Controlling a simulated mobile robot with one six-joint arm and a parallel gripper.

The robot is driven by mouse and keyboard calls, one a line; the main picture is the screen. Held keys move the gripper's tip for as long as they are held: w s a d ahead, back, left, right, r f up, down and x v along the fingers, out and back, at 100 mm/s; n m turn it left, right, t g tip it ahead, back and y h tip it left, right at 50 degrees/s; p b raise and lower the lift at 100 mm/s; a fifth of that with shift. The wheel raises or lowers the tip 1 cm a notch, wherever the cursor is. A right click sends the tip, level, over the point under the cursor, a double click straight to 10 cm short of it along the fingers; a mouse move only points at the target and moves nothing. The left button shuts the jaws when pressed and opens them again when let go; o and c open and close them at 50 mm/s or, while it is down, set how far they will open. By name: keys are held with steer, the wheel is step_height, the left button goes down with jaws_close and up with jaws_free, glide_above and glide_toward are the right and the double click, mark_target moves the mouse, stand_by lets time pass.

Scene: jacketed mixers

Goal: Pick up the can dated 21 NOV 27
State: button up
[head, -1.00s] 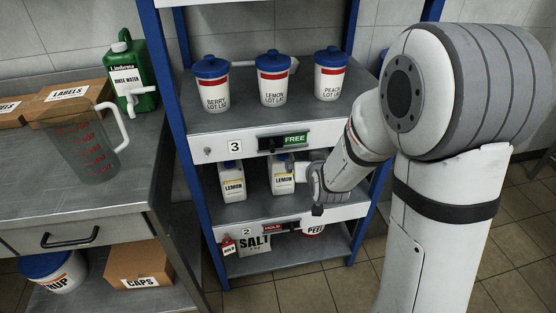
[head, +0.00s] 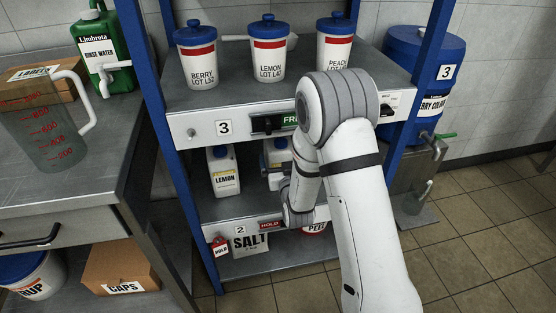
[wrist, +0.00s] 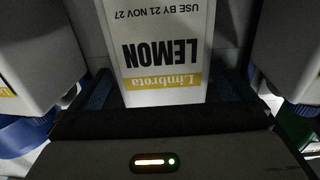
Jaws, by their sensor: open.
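A white can with a yellow Limbrota band, marked LEMON and USE BY 21 NOV 27 (wrist: 165,45), shows upside down in the middle of the wrist view. My gripper (head: 297,205) is at the front of the middle shelf in the head view. It is open, its dark fingers at either side of the can in the wrist view; I cannot tell if they touch it. In the head view a blue-capped LEMON can (head: 222,172) stands at the left, and another can (head: 277,165) is partly hidden by my arm. Their dates are unreadable there.
Shaded can-like shapes (wrist: 30,55) flank the dated can closely in the wrist view. The upper shelf edge (head: 205,128) runs above, bearing BERRY, LEMON and PEACH tubs.

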steer(key=x, duration=0.3)
steer(key=shift+w+a+f, duration=0.1)
steer(key=shift+w+a, duration=0.05)
steer(key=shift+a, duration=0.05)
steer(key=c, duration=2)
steer(key=shift+w+r, duration=0.1)
steer(key=shift+r, duration=0.15)
